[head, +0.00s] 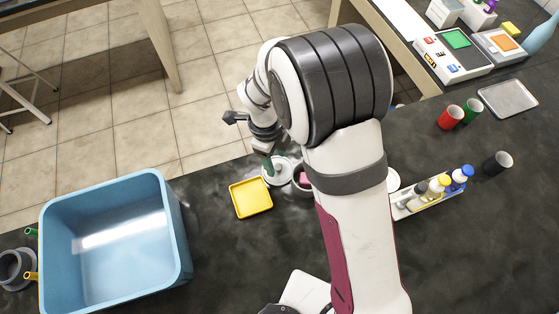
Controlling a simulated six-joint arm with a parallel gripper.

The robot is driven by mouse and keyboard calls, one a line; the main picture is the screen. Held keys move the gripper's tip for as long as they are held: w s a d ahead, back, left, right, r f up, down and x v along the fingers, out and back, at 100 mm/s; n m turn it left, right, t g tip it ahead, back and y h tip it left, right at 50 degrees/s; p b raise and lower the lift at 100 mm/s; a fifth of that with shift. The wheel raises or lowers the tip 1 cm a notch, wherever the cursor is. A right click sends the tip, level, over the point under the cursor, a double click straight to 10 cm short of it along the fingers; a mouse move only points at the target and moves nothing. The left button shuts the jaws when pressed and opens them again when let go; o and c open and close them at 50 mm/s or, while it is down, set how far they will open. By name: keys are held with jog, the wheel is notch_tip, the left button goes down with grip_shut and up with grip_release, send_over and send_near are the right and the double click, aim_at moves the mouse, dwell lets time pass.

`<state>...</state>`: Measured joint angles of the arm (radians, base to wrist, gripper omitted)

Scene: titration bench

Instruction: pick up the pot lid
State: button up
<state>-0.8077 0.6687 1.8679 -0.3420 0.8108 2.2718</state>
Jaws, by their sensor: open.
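A round white piece with a raised middle (284,172), which looks like the pot lid, lies on the dark bench just right of a yellow tray. A small pot (302,186) with something pink inside stands beside it, partly hidden behind my arm. My gripper (269,164) points down over the left side of the white piece, with its tips small and partly hidden. It is open with nothing visibly held. I cannot tell whether the tips touch the lid.
The yellow tray (250,197) lies close left of the gripper. A blue bin (178,235) stands at left. A bottle rack (408,208), a black cup (496,164), red cup (450,117) and green cup (472,110) stand at right. The far bench edge is near.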

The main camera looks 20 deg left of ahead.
jog(key=shift+d+f, duration=0.2)
jog(key=shift+f, duration=1.05)
grip_shut()
jog(key=w+a+r, duration=0.8)
jog(key=w+a, duration=0.1)
jog(key=w, duration=0.1)
jog(key=s+d+r+m, duration=0.2)
jog(key=s+d, duration=0.3)
jog(key=d, duration=0.4)
jog(key=s+d+r+m, duration=0.1)
jog(key=s+d+r, duration=0.1)
jog(key=s+d, duration=0.45)
jog(key=shift+w+d+f, duration=0.25)
jog(key=shift+f, duration=0.7)
jog(key=shift+w+d+f, duration=0.2)
jog(key=shift+f, duration=0.75)
jog(key=shift+w+d+f, duration=0.25)
jog(key=shift+f, duration=0.7)
